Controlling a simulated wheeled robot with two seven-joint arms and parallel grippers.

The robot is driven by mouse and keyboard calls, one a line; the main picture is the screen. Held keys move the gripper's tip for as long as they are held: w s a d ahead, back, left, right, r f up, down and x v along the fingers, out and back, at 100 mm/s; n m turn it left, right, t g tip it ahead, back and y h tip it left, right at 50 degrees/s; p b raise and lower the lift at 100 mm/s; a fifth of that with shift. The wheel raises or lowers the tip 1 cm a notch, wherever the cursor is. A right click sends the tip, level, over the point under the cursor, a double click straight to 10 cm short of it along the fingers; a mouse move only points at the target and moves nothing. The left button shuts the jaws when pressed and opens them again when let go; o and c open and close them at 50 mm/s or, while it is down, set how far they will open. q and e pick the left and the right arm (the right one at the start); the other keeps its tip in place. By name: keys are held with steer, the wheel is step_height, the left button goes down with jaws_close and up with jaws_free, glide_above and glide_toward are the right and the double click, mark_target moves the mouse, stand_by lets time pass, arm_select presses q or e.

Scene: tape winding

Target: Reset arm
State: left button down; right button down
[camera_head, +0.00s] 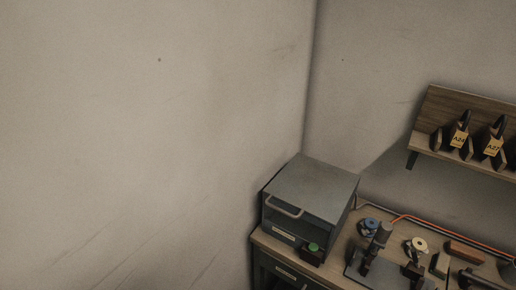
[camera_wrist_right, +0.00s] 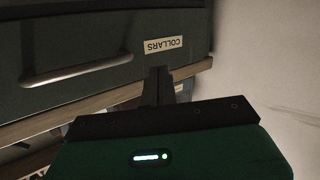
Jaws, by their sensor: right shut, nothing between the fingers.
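My right gripper (camera_wrist_right: 158,85) shows in the right wrist view with its dark fingers together and nothing between them. Its fingertips are in front of a dark grey drawer front (camera_wrist_right: 110,50) with a metal handle at left and an upside-down label reading COLLARS (camera_wrist_right: 163,46). I cannot tell whether the fingers touch it. Neither gripper can be made out in the head view, and my left gripper is in neither view.
In the head view, a grey drawer cabinet (camera_head: 312,185) stands on the wooden workbench (camera_head: 337,252) in the corner. Beside it are spools, dark fixtures and an orange cable (camera_head: 430,222). A wall shelf (camera_head: 465,110) holds tagged dark tools. Bare wall fills the left.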

steer(key=s+d+f+n+g+y, duration=0.1)
steer(key=s+d+f+g, duration=0.25)
steer(key=s+f, duration=0.55)
steer(key=s+d+f+n+g+y, duration=0.15)
steer(key=s+f+g, duration=0.25)
steer(key=s+f, duration=0.55)
steer(key=s+d+f+g, duration=0.2)
steer(key=s+d+f, duration=0.1)
steer(key=s, duration=0.4)
steer(key=s+d+f+m+g+h, duration=0.1)
steer(key=s+d+f+g, duration=0.2)
steer(key=s, duration=0.4)
steer(key=s+d+f+g+h, duration=0.1)
steer(key=s+d+f+g, duration=0.2)
steer(key=s+f, duration=0.3)
steer(key=shift+s+d+f, duration=0.3)
steer(key=shift+s+d, duration=0.35)
steer(key=shift+s, duration=0.15)
steer(key=shift+a+m+h, duration=0.1)
steer(key=shift+m+h, duration=0.15)
